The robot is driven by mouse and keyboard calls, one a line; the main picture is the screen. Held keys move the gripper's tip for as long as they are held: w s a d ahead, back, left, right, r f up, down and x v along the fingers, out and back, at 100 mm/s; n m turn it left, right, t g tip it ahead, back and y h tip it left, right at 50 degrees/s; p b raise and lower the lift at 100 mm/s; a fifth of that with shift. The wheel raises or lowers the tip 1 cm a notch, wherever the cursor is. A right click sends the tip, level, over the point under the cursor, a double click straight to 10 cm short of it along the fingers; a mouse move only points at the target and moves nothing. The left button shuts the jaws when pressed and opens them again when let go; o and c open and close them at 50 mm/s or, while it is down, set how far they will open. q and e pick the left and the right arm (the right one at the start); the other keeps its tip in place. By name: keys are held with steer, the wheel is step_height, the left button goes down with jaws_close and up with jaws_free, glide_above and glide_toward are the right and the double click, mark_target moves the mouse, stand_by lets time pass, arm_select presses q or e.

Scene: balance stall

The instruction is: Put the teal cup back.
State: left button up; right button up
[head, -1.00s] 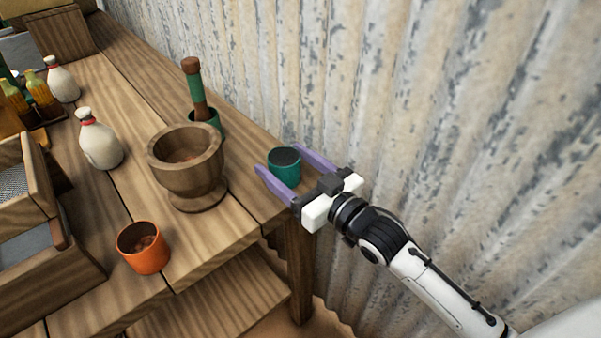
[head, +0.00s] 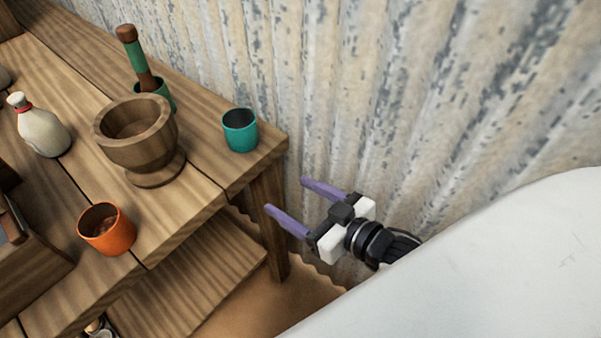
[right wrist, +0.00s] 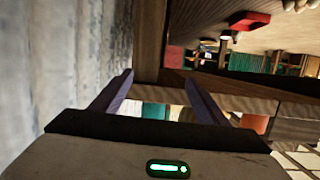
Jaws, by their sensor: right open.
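The teal cup (head: 240,131) stands upright on the wooden table near its right end, close to the corrugated wall. My right gripper (head: 288,202) is open and empty, apart from the cup, off the table's end and to the right of and below the cup in the head view. In the right wrist view, its two purple fingers (right wrist: 160,92) are spread with nothing between them close by. My left gripper is not in view.
An orange cup (head: 106,230) and a white bottle (head: 42,128) stand further left. The corrugated wall (head: 400,80) runs close behind my right gripper.

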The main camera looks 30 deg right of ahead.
steer(key=s+a+f+g, duration=0.2)
steer(key=s+f, duration=0.3)
steer(key=f, duration=0.3)
steer(key=s+a+f+g+h, duration=0.1)
steer(key=s+a+f+g, duration=0.2)
steer(key=s+f, duration=0.3)
step_height(320, 180, down, 2)
steer(key=shift+s+f+g, duration=0.1)
steer(key=shift+s+g, duration=0.15)
steer(key=shift+g, duration=0.05)
